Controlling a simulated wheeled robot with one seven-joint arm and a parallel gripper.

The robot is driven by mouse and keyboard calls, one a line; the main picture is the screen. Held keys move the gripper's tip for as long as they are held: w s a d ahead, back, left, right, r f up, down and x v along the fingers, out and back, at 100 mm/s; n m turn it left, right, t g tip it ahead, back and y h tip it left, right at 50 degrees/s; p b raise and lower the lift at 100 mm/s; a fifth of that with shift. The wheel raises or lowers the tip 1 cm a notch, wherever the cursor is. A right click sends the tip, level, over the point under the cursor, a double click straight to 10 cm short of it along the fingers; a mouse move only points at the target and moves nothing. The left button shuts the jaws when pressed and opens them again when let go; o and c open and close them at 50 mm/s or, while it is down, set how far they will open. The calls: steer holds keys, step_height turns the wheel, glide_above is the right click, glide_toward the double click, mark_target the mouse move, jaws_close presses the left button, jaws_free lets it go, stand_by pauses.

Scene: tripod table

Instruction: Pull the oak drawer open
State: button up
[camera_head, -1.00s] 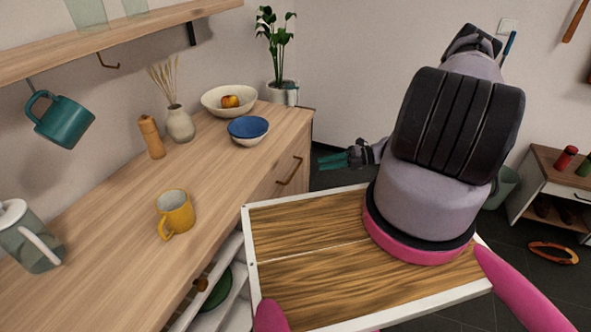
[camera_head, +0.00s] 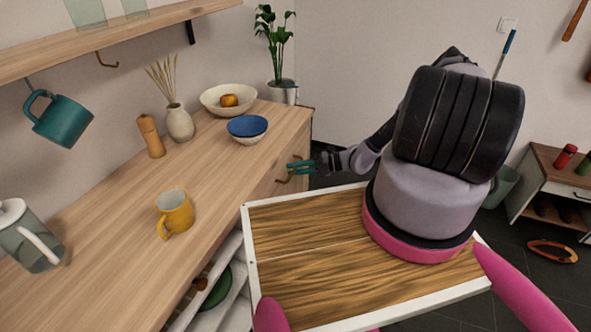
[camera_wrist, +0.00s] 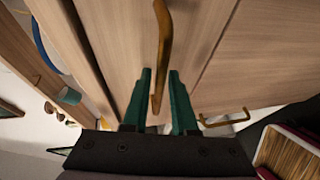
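The oak drawer (camera_head: 270,183) is in the far end of the wooden counter unit, its front looking flush with the unit. Its brass bar handle (camera_head: 285,178) is partly hidden by my gripper (camera_head: 302,166), which is at the handle with teal fingers. In the wrist view, the brass handle (camera_wrist: 164,40) runs down between the two fingers of my gripper (camera_wrist: 160,76). The fingers are apart, one on each side of the bar. I cannot tell whether either finger touches it.
A second brass handle (camera_wrist: 226,119) shows in the wrist view. On the counter (camera_head: 115,205) stand a yellow mug (camera_head: 175,212), a blue bowl (camera_head: 248,126) and a cream bowl (camera_head: 214,97) holding fruit. My wood-topped tray is close in front of the unit. Dark floor lies beyond it.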

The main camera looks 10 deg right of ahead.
jaws_close()
stand_by(1.4)
